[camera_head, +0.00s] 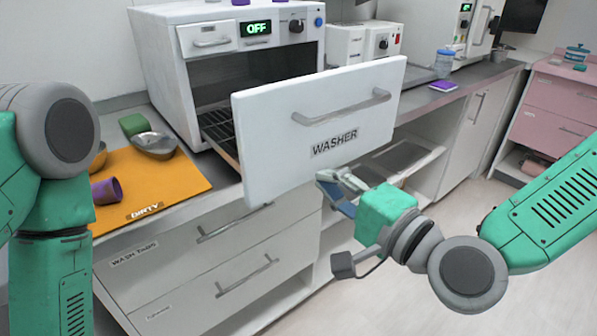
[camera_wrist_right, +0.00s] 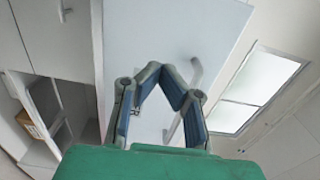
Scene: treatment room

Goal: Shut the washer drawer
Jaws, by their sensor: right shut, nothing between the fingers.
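The washer drawer (camera_head: 270,150) is pulled out of the white washer (camera_head: 168,75). Its upright white front has a grey bar handle and the label WASHER, and a dark rack shows behind it. My right gripper (camera_head: 332,184) is shut and empty, at the lower edge of the drawer front, below the label. I cannot tell whether it touches. In the right wrist view the gripper's blue-padded fingers (camera_wrist_right: 160,76) show in front of a pale panel (camera_wrist_right: 150,30) with a handle. My left arm is at the left of the head view; its gripper is out of view.
An orange DIRTY mat (camera_head: 150,185) with a metal bowl (camera_head: 154,145) and a purple cup (camera_head: 106,191) lies on the counter left of the drawer. Closed cabinet drawers (camera_head: 220,255) are below. Open shelves (camera_head: 425,165) and clear floor lie to the right.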

